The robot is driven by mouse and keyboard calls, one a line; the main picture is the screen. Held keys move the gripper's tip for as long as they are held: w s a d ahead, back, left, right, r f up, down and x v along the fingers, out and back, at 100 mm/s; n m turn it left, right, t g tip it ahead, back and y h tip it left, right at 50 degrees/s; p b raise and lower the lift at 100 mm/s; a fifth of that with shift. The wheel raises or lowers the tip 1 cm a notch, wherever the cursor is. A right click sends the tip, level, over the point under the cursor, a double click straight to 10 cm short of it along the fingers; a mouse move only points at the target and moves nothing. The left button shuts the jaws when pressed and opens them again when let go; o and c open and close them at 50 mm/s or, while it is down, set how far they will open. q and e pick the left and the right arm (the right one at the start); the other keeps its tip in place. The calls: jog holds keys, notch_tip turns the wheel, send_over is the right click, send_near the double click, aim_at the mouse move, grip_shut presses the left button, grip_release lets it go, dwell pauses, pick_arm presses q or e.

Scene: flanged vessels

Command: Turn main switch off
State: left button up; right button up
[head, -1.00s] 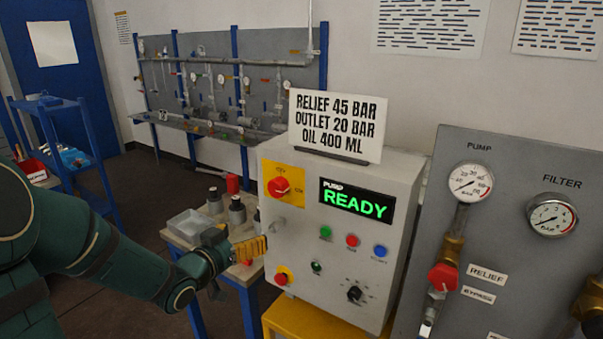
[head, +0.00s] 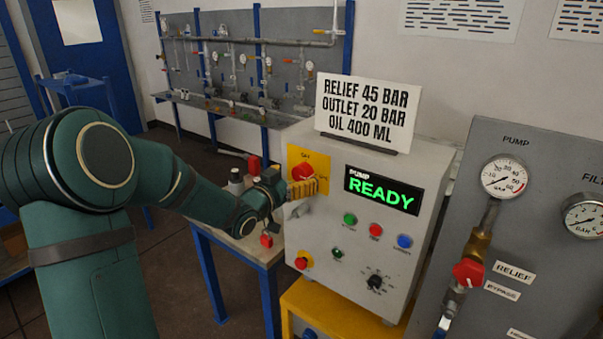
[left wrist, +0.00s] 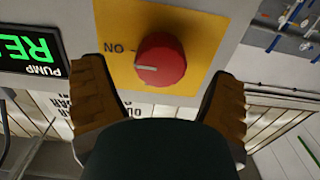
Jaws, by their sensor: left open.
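The main switch, a red knob (head: 303,172) on a yellow plate (head: 293,156), is at the upper left of the grey control box (head: 340,229). In the left wrist view the knob (left wrist: 161,60) has a white mark pointing at the label "ON", which shows upside down. My left gripper (head: 302,189) is open in front of the knob's lower edge. In the left wrist view its fingers (left wrist: 162,88) stand apart, one to each side of the knob, with gaps; I cannot tell contact. My right gripper is not in view.
The box display (head: 383,190) reads "PUMP READY". Several buttons, a red emergency-stop knob (head: 303,260) and a black selector (head: 375,282) sit below. A sign (head: 366,112) stands on top. A gauge panel (head: 540,180) is at right; a small table (head: 240,245) is behind my arm.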

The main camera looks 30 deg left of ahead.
pick_arm(q)
jog(key=shift+w+d, duration=0.1)
jog(key=shift+w, duration=1.25)
jog(key=c, duration=1.2)
